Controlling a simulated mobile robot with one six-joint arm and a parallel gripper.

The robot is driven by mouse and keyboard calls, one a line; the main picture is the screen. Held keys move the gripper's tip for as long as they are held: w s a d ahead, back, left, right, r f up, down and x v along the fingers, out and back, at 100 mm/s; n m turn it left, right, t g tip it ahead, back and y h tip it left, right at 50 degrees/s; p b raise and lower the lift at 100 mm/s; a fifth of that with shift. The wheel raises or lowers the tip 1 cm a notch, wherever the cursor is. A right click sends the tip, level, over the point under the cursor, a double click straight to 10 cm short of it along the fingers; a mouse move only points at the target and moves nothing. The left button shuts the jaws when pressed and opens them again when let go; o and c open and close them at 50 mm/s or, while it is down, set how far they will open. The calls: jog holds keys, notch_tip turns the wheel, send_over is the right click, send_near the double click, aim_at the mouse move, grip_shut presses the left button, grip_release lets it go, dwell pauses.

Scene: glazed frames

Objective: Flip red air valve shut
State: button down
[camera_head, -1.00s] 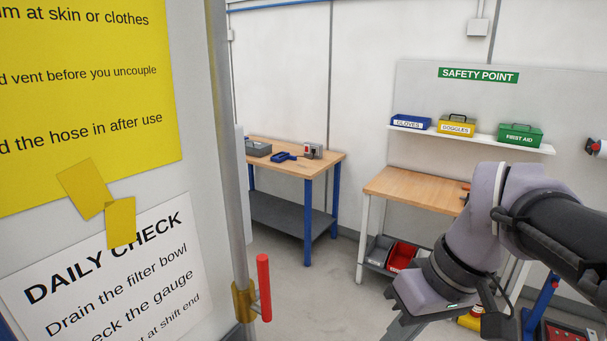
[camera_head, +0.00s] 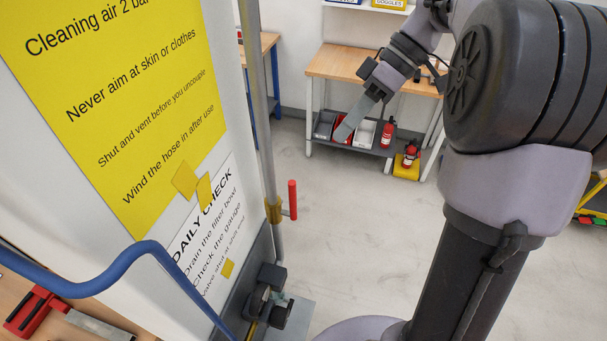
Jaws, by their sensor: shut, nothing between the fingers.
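The red valve handle (camera_head: 292,199) stands upright, roughly in line with the grey vertical pipe (camera_head: 262,130) and just to its right. It joins a brass valve body (camera_head: 272,210) on that pipe, at the edge of the panel. My gripper (camera_head: 342,134) is up and to the right of the handle in the picture, pointing down and left. Its fingers are together and empty, and a clear gap shows between them and the handle.
A yellow notice (camera_head: 110,70) and a white check sheet (camera_head: 205,235) cover the panel on the left. A blue hose (camera_head: 150,247) crosses the lower left foreground. A wooden bench (camera_head: 335,62) with bins and a fire extinguisher (camera_head: 388,132) stands behind. The floor between is clear.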

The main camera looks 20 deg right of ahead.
jog(key=s+a+f, duration=0.3)
jog(key=a+f, duration=0.4)
jog(key=a, duration=0.1)
jog(key=shift+a+f+b, duration=0.15)
jog(key=shift+a+b, duration=0.15)
jog(key=shift+a, duration=0.1)
